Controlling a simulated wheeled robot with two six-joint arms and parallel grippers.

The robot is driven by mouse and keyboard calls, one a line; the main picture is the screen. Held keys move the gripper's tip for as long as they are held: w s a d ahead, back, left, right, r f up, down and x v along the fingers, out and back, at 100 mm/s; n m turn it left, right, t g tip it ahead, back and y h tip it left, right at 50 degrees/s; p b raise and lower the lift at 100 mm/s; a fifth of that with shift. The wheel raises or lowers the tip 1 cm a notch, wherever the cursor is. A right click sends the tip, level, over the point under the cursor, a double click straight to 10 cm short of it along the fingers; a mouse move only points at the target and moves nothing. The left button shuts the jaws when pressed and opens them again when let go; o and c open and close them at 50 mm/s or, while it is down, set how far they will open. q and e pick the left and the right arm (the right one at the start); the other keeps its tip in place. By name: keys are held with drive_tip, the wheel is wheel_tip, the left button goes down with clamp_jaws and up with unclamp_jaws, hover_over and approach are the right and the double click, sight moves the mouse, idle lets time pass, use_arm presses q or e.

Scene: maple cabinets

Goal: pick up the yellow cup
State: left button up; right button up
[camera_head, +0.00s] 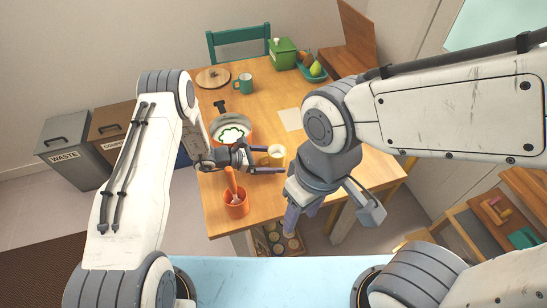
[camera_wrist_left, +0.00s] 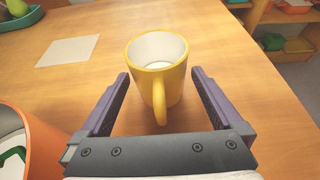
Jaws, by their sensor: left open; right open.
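The yellow cup (camera_head: 276,155) stands upright on the wooden table, right of the orange pot. In the left wrist view the yellow cup (camera_wrist_left: 158,70) has a white inside and its handle faces my gripper. My left gripper (camera_head: 268,159) is open, with its fingers on either side of the cup's near part; the left wrist view shows the open fingers (camera_wrist_left: 160,88) with the handle between them. I cannot tell whether either finger touches the cup. My right gripper (camera_head: 330,222) is open and empty, over the table's front right edge.
The orange pot (camera_head: 246,138) stands close to my left gripper. An orange utensil holder (camera_head: 236,208) is near the front edge. A teal mug (camera_head: 244,83), a green box (camera_head: 283,54) and a fruit tray (camera_head: 316,75) stand farther back. A paper sheet (camera_head: 290,120) lies behind the cup.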

use_arm(q)
drive_tip(key=shift+d+f, duration=0.15)
drive_tip(key=c, duration=1.4)
drive_tip(key=shift+w, duration=0.1)
clamp_jaws()
